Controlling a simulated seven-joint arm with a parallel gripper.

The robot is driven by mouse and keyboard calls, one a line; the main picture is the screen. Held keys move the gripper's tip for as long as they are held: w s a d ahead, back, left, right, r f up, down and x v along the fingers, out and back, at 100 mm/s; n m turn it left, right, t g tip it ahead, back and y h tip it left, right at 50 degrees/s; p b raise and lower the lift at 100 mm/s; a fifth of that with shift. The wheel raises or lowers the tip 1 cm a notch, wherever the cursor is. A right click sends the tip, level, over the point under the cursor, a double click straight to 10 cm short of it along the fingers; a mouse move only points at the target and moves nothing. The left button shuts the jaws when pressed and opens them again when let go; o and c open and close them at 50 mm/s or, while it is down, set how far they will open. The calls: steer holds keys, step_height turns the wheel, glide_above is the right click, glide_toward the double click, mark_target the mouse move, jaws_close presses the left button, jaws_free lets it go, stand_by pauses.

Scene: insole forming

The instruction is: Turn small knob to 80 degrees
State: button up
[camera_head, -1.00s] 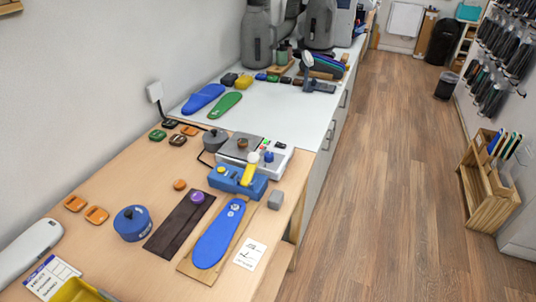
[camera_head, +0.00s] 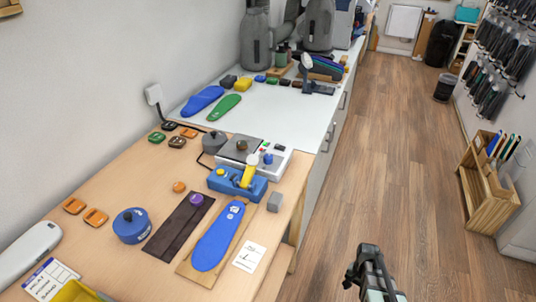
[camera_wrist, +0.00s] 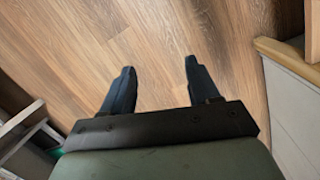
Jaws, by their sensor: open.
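A white and grey press device (camera_head: 250,152) stands on the wooden bench. A small blue knob (camera_head: 268,158) sits on its right side, near a red and a green button. Its angle is too small to read. A blue box (camera_head: 238,184) with a yellow lever (camera_head: 248,172) and a small yellow button stands in front of the device. Which part the task calls the small knob is not certain. My gripper (camera_head: 359,264) is open and empty over the floor, right of the bench. In the wrist view my gripper (camera_wrist: 159,66) shows two dark fingers spread apart, with nothing between them.
A blue insole (camera_head: 210,250) lies on a board near the bench front. A grey block (camera_head: 274,202), a white card (camera_head: 249,256) and a round blue container (camera_head: 132,226) are nearby. A wooden rack (camera_head: 488,185) stands at the right. The floor (camera_head: 400,190) between is clear.

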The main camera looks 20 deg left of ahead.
steer(key=w+a+r+m+t, duration=0.1)
steer(key=w+a+r+t, duration=0.1)
steer(key=w+a+r, duration=0.5)
steer(key=w+a+r+m+t+y, duration=0.15)
steer(key=w+a+r, duration=0.25)
steer(key=w+r, duration=0.7)
steer(key=w+a+r+m+t, duration=0.2)
steer(key=w+a+r, duration=0.3)
steer(key=w+r, duration=0.4)
steer(key=w+a+r+m+t, duration=0.1)
steer(key=w+a+r, duration=0.1)
steer(key=a+r, duration=0.45)
steer(key=w+a+r+m+t, duration=0.1)
steer(key=a+r, duration=0.3)
steer(key=r, duration=0.6)
step_height(320, 180, up, 14)
steer(key=g, duration=0.5)
glide_above(268, 156)
steer(key=shift+m+h, duration=0.35)
steer(key=shift+m, duration=0.1)
step_height(268, 156, down, 13)
steer(key=shift+s+f, duration=0.1)
steer(key=shift+f, duration=0.05)
